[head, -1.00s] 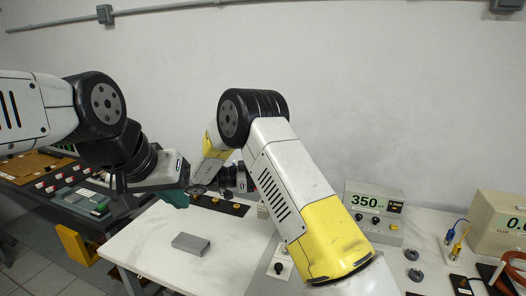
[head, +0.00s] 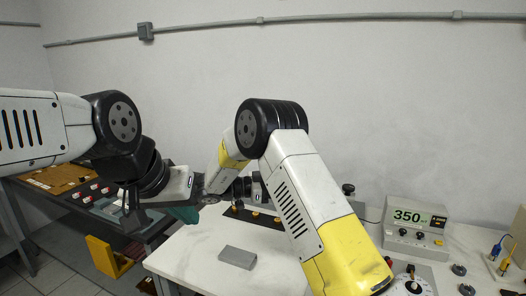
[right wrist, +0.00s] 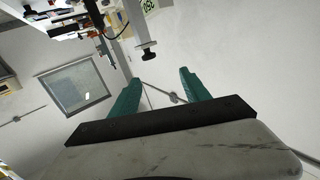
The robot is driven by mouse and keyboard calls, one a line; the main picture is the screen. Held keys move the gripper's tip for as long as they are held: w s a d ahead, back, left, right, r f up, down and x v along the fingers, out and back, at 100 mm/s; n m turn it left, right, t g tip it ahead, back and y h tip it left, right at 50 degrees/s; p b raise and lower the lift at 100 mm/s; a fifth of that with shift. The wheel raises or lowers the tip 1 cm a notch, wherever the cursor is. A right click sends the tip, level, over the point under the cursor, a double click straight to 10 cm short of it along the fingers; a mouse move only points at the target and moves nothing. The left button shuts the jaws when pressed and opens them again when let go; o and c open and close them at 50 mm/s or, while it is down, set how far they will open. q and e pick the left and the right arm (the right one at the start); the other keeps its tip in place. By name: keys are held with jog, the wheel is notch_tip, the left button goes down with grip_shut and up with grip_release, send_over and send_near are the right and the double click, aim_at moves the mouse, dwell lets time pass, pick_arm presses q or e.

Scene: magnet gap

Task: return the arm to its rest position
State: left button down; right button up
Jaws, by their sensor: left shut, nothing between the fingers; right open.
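My left arm comes in from the left in the head view. My left gripper (head: 183,214) has teal fingers, is shut with nothing in it, and hangs past the white table's left edge, left of the grey block. My right arm (head: 305,195), white and yellow with a black elbow joint, is bent up over the table in the middle of the head view. Its fingers cannot be made out there. In the right wrist view my right gripper (right wrist: 160,77) is open, its two teal fingers wide apart with nothing between them.
A grey block (head: 238,257) lies on the white table (head: 190,262). A meter reading 350 (head: 416,222) stands at the right. A dark bench (head: 75,200) with an orange board (head: 57,178) is at the left.

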jog(key=w+d+r+n+t+y, duration=0.1)
jog(key=w+r+n+t+y, duration=0.2)
jog(key=w+r+t+y, duration=0.4)
jog(key=w+d+r+n+t+y, duration=0.15)
jog(key=w+r+t+y, duration=0.25)
jog(key=r, duration=0.5)
notch_tip(320, 180, up, 5)
jog(key=s+a+n+t+y, duration=0.2)
jog(key=s+n+y, duration=0.1)
jog(key=n+y, duration=0.15)
jog(key=s+a+n+g+y, duration=0.25)
jog(key=s+n+y, duration=0.3)
jog(key=s, duration=0.75)
jog(key=s+d+f+n+g, duration=0.1)
jog(key=s+d+f+g, duration=0.1)
jog(key=s+f, duration=0.2)
jog(key=s+d+f+g+h, duration=0.1)
jog(key=s+d+f+g, duration=0.2)
jog(key=s, duration=0.8)
jog(key=s+d+f+n+g, duration=0.1)
jog(key=s+d+f+g, duration=0.1)
jog(key=s+f, duration=0.3)
jog(key=s, duration=0.2)
jog(key=shift+s+d+n, duration=0.35)
jog(key=shift+s, duration=0.05)
